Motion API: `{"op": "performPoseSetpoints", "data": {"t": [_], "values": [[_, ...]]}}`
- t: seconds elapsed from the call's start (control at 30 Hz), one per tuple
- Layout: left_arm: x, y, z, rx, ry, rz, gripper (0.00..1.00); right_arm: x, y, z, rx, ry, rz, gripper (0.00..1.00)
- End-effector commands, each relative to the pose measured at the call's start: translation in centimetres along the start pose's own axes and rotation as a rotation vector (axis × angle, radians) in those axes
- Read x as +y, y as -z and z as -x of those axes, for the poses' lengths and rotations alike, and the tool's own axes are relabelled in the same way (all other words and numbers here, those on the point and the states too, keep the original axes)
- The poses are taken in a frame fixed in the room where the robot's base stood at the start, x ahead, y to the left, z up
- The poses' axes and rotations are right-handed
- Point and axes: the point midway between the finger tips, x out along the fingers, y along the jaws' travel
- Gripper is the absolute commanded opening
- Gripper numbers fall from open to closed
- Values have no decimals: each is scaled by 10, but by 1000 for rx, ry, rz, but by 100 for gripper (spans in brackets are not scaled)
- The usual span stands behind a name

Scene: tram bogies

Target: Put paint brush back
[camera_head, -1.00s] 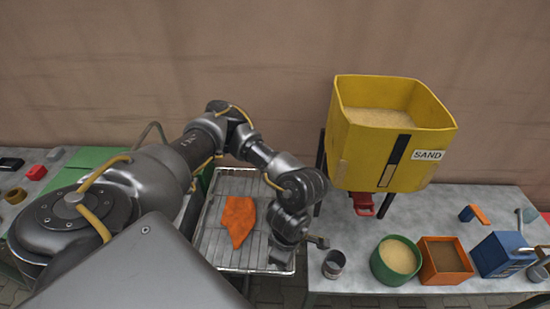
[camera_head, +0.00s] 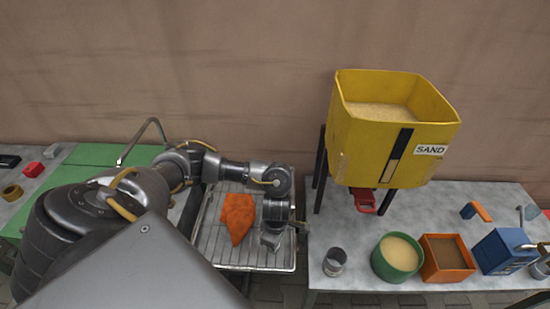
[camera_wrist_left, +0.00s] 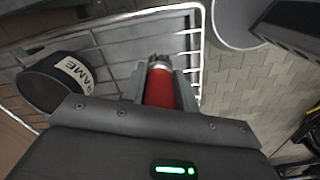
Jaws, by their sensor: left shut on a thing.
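My left gripper (camera_head: 273,241) is above the right part of the wire rack, to the right of the orange cloth. In the left wrist view, its fingers (camera_wrist_left: 158,88) are shut on the paint brush (camera_wrist_left: 159,88), which shows a red handle and a silver metal band. A dark round pot (camera_wrist_left: 55,85) with a white label ending in "RAME" shows at the left of the wrist view, apart from the brush. I cannot make out the brush or this pot in the head view. My right gripper is not in view.
The wire rack (camera_head: 216,258) holds an orange cloth (camera_head: 238,217). On the grey bench are a metal cup (camera_head: 334,262), a green sand tub (camera_head: 398,257), an orange box (camera_head: 446,258) and a blue box (camera_head: 503,251). A yellow sand hopper (camera_head: 365,145) stands behind.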

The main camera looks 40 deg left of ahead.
Motion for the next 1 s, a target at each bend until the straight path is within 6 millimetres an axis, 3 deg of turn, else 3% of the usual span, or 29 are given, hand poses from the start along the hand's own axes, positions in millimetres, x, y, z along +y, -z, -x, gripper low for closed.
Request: {"op": "performPoseSetpoints", "data": {"t": [0.47,0.5,0.63,1.0], "values": [[1,-1,-9,-2,-3,1,7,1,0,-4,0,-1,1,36],[1,-1,-7,-2,-2,1,34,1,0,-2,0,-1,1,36],[0,-1,-7,-1,-2,0,51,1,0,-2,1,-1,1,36],[1,-1,1,-3,-3,-1,51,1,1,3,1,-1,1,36]]}}
